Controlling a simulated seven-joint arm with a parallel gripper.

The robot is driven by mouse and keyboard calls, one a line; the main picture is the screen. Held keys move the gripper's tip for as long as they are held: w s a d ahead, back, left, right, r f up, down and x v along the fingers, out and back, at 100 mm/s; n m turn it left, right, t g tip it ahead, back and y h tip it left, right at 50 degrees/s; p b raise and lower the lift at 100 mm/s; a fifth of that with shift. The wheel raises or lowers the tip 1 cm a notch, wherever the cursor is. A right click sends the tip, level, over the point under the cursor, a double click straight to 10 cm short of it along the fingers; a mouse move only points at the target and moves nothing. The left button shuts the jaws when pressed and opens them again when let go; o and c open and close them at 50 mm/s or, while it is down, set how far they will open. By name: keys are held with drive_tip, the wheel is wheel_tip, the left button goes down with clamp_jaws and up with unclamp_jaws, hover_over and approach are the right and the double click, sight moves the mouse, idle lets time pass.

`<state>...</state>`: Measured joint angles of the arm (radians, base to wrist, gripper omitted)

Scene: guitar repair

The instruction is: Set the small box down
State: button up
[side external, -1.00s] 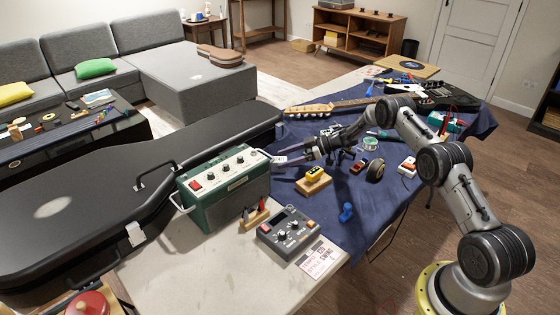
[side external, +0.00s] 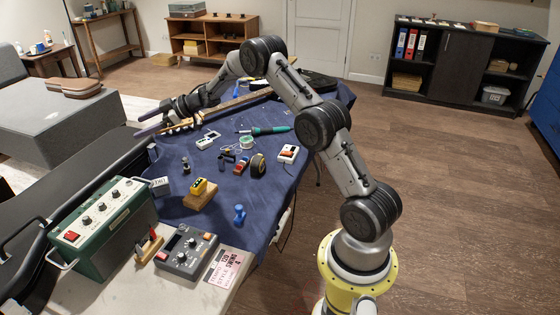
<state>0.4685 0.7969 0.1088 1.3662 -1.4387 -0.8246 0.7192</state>
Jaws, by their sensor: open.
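A small box (side external: 160,186) with dark lettering on a pale face sits right beside the green amplifier (side external: 104,226), at the left part of the blue cloth. Its lower part is hard to make out, and I cannot tell whether it touches the amplifier. My gripper (side external: 147,124) is up and to the left of the cloth's middle, above the box in the picture and apart from it.
A yellow pedal on a wooden block (side external: 200,196), a grey pedal (side external: 186,252), a blue figure-like piece (side external: 239,214) and a tape roll (side external: 257,164) stand nearby. A guitar neck lies behind my gripper. Bare cloth shows around the block.

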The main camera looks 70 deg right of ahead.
drive_tip(key=s+a+r+m+h, duration=0.1)
drive_tip(key=s+r+m+h, duration=0.3)
drive_tip(key=r, duration=0.5)
drive_tip(key=s+a+r+m+h, duration=0.1)
drive_tip(key=s+r+h, duration=0.4)
drive_tip(key=r, duration=0.4)
drive_tip(key=s+a+m+g, duration=0.1)
drive_tip(key=s+a+g, duration=0.15)
drive_tip(key=s, duration=0.75)
drive_tip(key=s+a+m+g, duration=0.1)
drive_tip(key=s+a+m, duration=0.15)
drive_tip(key=s, duration=0.85)
drive_tip(key=s+a+f+g+y, duration=0.1)
drive_tip(key=s+a+f, duration=0.1)
drive_tip(key=s, duration=0.4)
drive_tip(key=s+a+f+g+y, duration=0.1)
drive_tip(key=s+a+f, duration=0.2)
drive_tip(key=s, duration=0.4)
drive_tip(key=s+a+f+g+y, duration=0.1)
drive_tip(key=s+a+f, duration=0.2)
drive_tip(key=s, duration=0.4)
drive_tip(key=shift+a+f+n, duration=0.2)
drive_tip(key=shift+a+n, duration=0.1)
drive_tip(key=shift+n, duration=0.15)
drive_tip(key=shift+g, duration=0.25)
